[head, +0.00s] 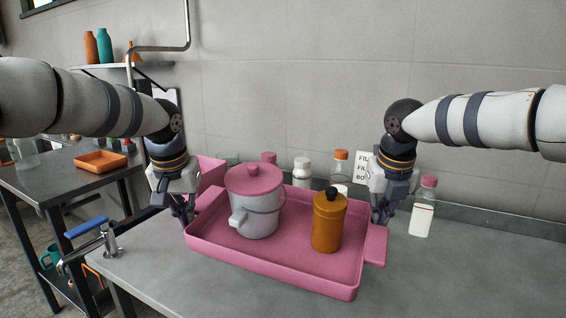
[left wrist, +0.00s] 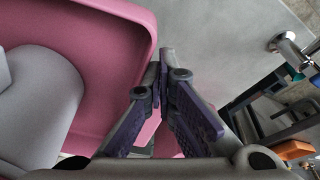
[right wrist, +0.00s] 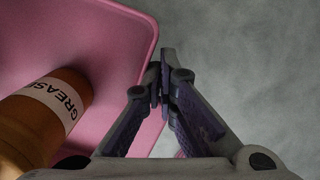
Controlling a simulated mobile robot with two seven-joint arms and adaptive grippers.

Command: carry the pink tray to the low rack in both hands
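The pink tray (head: 290,270) sits level at the grey counter, and I cannot tell whether it touches it. It holds a white pail (head: 257,213) with a pink lid and an orange bottle (head: 328,225) with a black knob. The bottle's GREASE label shows in the right wrist view (right wrist: 58,100). My left gripper (head: 184,218) is at the tray's left end, its fingers closed on the pink handle (left wrist: 148,133). My right gripper (head: 381,220) is at the right end, closed on the handle (head: 376,247). I cannot pick out the low rack.
Bottles stand along the wall, including a white one (head: 302,172) and a pink-capped one (head: 423,208) right of my right gripper. A blue-handled tap (head: 88,235) is at the left. A dark table (head: 60,178) with an orange tray (head: 100,161) stands beyond. The counter's right is clear.

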